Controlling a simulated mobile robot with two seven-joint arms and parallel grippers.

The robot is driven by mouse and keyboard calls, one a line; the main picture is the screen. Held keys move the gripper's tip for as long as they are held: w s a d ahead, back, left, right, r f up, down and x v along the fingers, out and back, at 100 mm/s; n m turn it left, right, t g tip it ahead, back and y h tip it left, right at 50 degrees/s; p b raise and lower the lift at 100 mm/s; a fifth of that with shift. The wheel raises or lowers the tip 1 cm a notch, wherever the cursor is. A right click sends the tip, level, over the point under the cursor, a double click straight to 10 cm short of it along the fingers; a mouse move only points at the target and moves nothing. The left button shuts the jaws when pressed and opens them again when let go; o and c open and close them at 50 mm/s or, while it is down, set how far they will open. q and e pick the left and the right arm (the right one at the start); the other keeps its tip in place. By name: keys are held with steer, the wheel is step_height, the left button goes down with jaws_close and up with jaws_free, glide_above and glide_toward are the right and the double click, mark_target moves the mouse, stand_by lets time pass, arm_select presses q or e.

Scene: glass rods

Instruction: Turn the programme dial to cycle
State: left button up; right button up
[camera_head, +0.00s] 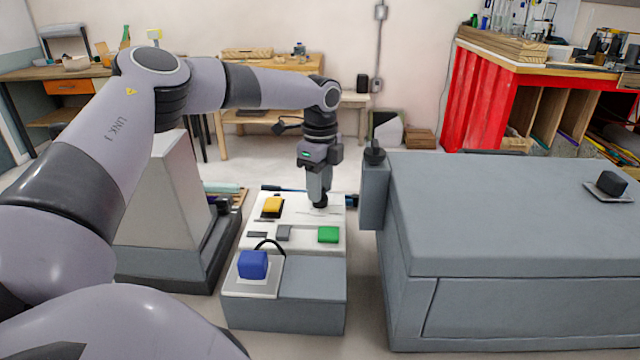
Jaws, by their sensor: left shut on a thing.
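My left gripper (319,203) points straight down at the far right part of a low grey console with a white top (298,241). It is shut on the programme dial, a small dark knob mostly hidden by the fingers. The dial's pointer and markings are too small to read from here. My right gripper is not in view.
The console also carries a yellow block (272,205), a green button (328,234) and a blue block (253,264) with a black loop behind it. A large grey cabinet (500,215) stands close on the right, with a black knob (612,182) on top.

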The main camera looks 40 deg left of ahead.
arm_select(q)
steer(key=shift+r+m, duration=0.1)
steer(key=shift+m, duration=1.5)
steer(key=o, duration=1)
step_height(320, 180, up, 7)
steer(key=shift+r, duration=0.1)
